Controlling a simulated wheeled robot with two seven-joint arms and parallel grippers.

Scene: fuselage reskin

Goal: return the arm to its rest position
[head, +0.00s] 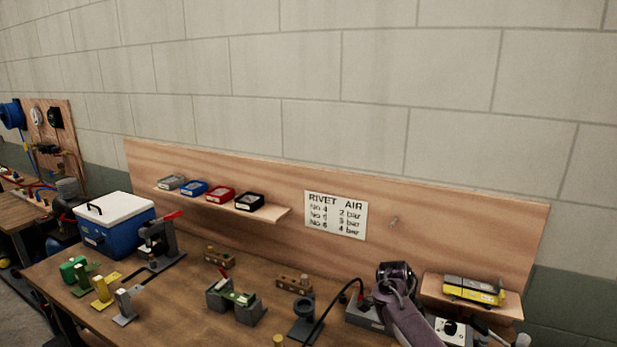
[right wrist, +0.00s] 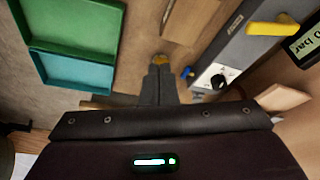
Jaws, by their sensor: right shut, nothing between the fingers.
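My right gripper (right wrist: 160,72) shows in the right wrist view, with its grey fingers closed together. In the head view my purple right arm comes up from the bottom right, over the right part of the wooden bench (head: 185,290). Its gripper cannot be made out there. My left arm and left gripper are in no view.
In the wrist view, a green tray (right wrist: 75,12) and a teal tray (right wrist: 75,73) lie left, a grey box with a knob (right wrist: 212,75) right. On the bench stand a blue cooler (head: 120,232), a press (head: 160,245) and a grey fixture (head: 235,302). A board with a shelf (head: 225,205) stands behind.

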